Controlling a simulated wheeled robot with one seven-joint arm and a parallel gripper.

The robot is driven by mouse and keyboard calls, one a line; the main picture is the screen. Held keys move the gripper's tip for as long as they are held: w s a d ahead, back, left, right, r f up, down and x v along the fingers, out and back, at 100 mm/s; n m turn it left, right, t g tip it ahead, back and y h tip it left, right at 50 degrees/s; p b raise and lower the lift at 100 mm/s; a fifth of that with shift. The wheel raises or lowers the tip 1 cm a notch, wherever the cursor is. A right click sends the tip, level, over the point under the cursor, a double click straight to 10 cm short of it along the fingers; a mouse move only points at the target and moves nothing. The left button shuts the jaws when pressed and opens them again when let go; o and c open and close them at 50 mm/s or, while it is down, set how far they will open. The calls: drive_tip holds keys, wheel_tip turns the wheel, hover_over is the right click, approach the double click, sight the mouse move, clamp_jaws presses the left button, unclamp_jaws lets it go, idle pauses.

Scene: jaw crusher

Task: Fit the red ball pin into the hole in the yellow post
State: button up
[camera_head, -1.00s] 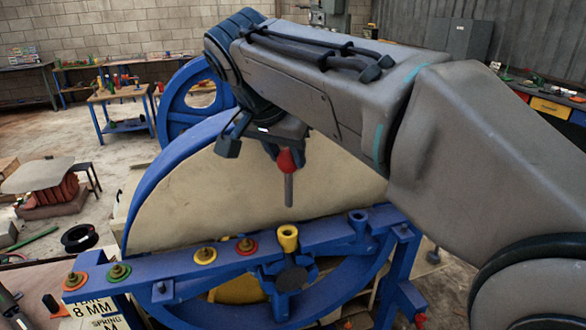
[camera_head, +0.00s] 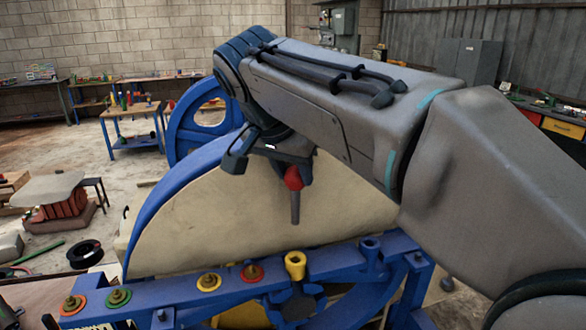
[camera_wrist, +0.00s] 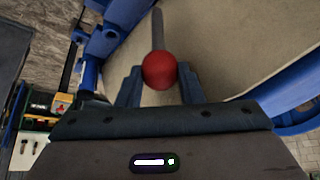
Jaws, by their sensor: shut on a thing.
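The red ball pin (camera_head: 294,180) hangs from my gripper (camera_head: 285,165), its grey shank pointing down. In the wrist view the red ball (camera_wrist: 159,70) sits between the two fingers of my gripper (camera_wrist: 159,76), which is shut on it. The yellow post (camera_head: 295,264) stands on the blue beam, with a round opening at its top. The pin's tip is above the post and apart from it, nearly in line with it in the head view. Depth between them is hard to tell.
The blue beam (camera_head: 182,293) also carries red, green and yellow discs with studs and a blue socket (camera_head: 370,246) right of the post. A large blue-rimmed wheel with a beige face (camera_head: 215,215) stands close behind. Work tables line the back.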

sight(294, 212)
drive_tip(key=shift+f+b, duration=1.5)
drive_tip(key=shift+f, duration=0.7)
drive_tip(key=shift+f+b, duration=1.75)
drive_tip(key=shift+f, duration=0.3)
drive_tip(key=shift+f+b, duration=3.5)
drive_tip(key=shift+f, duration=0.45)
drive_tip(key=o, duration=1.1)
drive_tip(key=shift+o, duration=0.2)
